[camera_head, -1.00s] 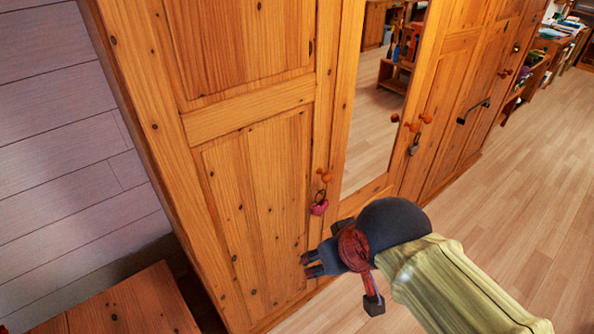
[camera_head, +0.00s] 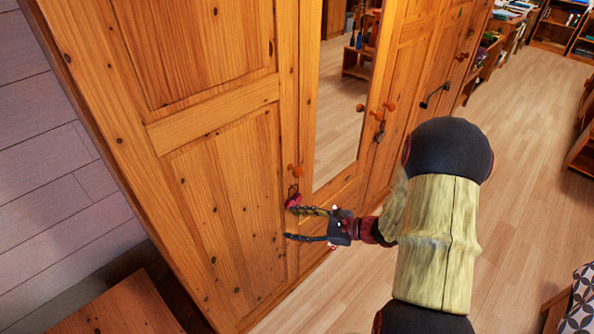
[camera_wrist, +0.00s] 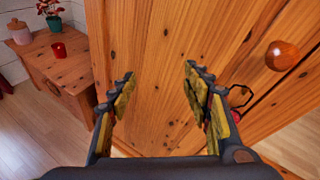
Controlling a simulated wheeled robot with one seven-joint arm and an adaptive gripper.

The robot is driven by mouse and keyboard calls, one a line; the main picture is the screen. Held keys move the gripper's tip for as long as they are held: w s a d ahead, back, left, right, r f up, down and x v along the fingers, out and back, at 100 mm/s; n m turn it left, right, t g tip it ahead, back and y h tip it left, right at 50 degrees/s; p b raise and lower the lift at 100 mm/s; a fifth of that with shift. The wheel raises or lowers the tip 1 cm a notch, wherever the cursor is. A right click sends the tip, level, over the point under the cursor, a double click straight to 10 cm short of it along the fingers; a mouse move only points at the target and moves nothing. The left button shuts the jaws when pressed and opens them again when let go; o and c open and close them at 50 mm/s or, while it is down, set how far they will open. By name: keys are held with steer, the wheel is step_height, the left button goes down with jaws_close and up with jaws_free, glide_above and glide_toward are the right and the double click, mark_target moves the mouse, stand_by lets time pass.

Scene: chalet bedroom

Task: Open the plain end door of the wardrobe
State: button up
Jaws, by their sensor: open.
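The plain end door (camera_head: 225,190) of the wooden wardrobe is the panelled one left of the mirror, and it looks shut. Its round wooden knob (camera_head: 296,170) sits at its right edge, with a pinkish-red tag or padlock (camera_head: 292,200) hanging below. My gripper (camera_head: 288,223) is open and empty, its fingers pointing left across the door's lower right edge, just below the knob. In the wrist view, the knob (camera_wrist: 281,55) is right of both fingers, outside the jaws. A thin dark loop (camera_wrist: 240,93) shows beside the right finger, which partly hides the hanging piece.
A mirrored door (camera_head: 342,110) stands right of the plain door, with more wardrobe doors beyond. The floor (camera_head: 510,150) to the right is clear.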

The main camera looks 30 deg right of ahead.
mark_target(301, 174)
steer(key=w+d+r+m+t+h, duration=0.1)
steer(key=w+d+r+m+t, duration=0.1)
steer(key=d, duration=0.1)
steer(key=w+d+r+m+t+h, duration=0.1)
steer(key=w+d+m+t+h, duration=0.1)
steer(key=w+d, duration=0.1)
steer(key=w+d+r+m+t+h, duration=0.1)
steer(key=w+d+r+m+t, duration=0.1)
steer(key=d, duration=0.2)
steer(key=shift+w+d+r+h, duration=0.3)
steer(key=shift+w, duration=0.1)
steer(key=b+x, duration=0.1)
steer(key=x, duration=0.6)
steer(key=shift+w+a+r+b, duration=0.1)
steer(key=shift+w+b, duration=0.05)
steer(key=shift+b, duration=0.25)
steer(key=shift+c, duration=0.2)
jaws_close()
